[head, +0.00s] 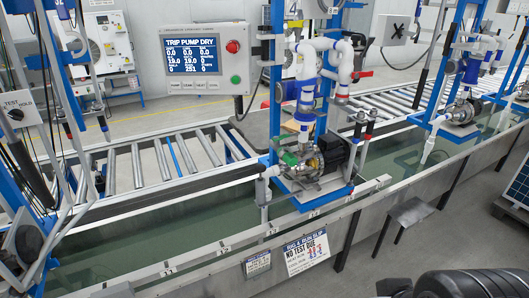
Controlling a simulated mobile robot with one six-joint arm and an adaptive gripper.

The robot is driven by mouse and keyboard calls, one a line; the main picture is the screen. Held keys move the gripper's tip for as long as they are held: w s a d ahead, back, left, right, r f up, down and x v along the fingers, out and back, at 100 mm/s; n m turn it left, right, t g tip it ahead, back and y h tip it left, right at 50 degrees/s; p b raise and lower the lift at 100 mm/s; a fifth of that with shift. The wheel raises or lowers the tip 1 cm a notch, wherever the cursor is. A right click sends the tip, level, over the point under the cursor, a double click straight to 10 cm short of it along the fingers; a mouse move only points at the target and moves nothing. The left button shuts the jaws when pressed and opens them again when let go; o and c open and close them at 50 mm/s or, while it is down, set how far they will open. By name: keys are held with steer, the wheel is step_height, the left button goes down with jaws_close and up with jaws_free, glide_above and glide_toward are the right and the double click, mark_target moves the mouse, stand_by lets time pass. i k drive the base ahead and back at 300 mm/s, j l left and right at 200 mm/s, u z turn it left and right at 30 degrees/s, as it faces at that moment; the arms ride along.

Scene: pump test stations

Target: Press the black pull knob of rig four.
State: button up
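Rig four stands in the middle of the head view, with a figure 4 plate (293,9) at its top and a rig 4 run slip sign (305,249) below it. Its control panel (206,60) has a lit screen reading "TRIP PUMP DRY", a red button (233,46), a green button (235,79) and a row of small labelled keys. I cannot make out for certain which part is the black pull knob. A small black-and-red fitting (360,119) sits right of the white pipes. My gripper is not in view; a dark part, probably my arm, shows at the bottom right.
A water trough (190,232) with a metal front rim runs below the rigs. A roller conveyor (150,165) lies behind it. A small grey shelf (410,211) juts out at the front. A TEST/HOLD switch box (18,108) stands far left. Another pump (461,112) is at right.

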mark_target(260, 168)
steer(key=i+j+u, duration=0.2)
steer(key=i, duration=0.3)
steer(key=i+u, duration=0.2)
steer(key=i, duration=0.25)
